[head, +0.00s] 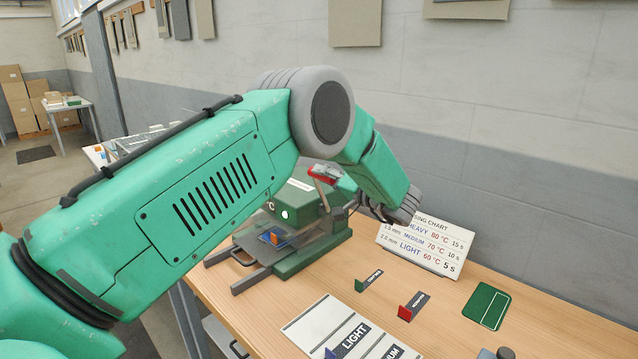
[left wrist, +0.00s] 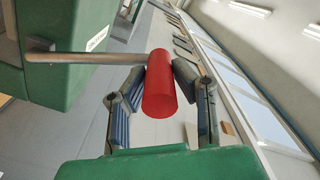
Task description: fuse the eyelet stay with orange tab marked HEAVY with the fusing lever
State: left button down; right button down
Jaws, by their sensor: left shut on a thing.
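The green press (head: 302,205) stands on the wooden table, partly hidden behind my left arm. Its fusing lever has a metal rod (left wrist: 85,57) ending in a red handle (head: 322,173). My left gripper (left wrist: 160,85) is shut on the red handle (left wrist: 160,95), with a finger on each side; in the head view it is largely hidden by my arm. A small blue piece with an orange tab (head: 274,238) lies on the press's low front plate; any marking on it is too small to read. My right gripper is not in view.
A fusing chart (head: 425,245) stands at the back, listing HEAVY, MEDIUM and LIGHT. A white sheet (head: 315,318) marked LIGHT and MEDIUM lies in front. Small green-tabbed (head: 361,285) and red-tabbed (head: 406,312) labels and a green mat (head: 487,305) are to the right.

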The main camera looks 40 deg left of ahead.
pick_arm(q)
jog(key=shift+w+d, duration=0.1)
jog(key=shift+w, duration=0.3)
jog(key=c, duration=1.4)
grip_release()
jog(key=shift+o, duration=0.4)
jog(key=shift+w+f, duration=0.1)
jog(key=shift+w, duration=0.15)
